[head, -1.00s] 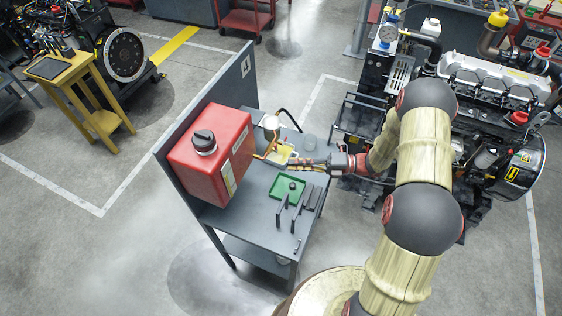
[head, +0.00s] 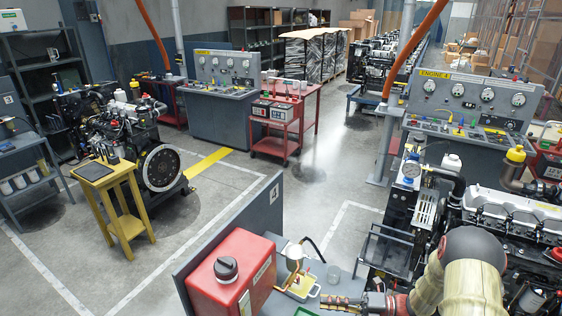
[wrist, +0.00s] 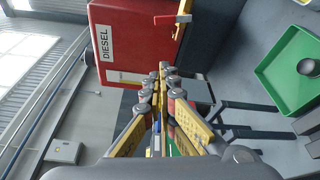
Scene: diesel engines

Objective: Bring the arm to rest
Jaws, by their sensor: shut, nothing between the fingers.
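My arm (head: 468,275) reaches in from the lower right of the head view, its lower part cut off by the frame. My gripper (head: 328,302) points left over the grey workbench, beside the red diesel tank (head: 232,275). In the wrist view its fingers (wrist: 165,72) are together and empty, in front of the tank (wrist: 130,40) with its DIESEL label. I cannot tell the exact gap between fingertips and tank, but no contact shows.
A green tray (wrist: 280,75) with a dark round thing in it lies on the bench at right. A small brass-piped fitting (head: 296,280) stands beside the tank. An engine (head: 515,215) is close to my arm. A yellow stool (head: 120,200) stands left; open floor lies between.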

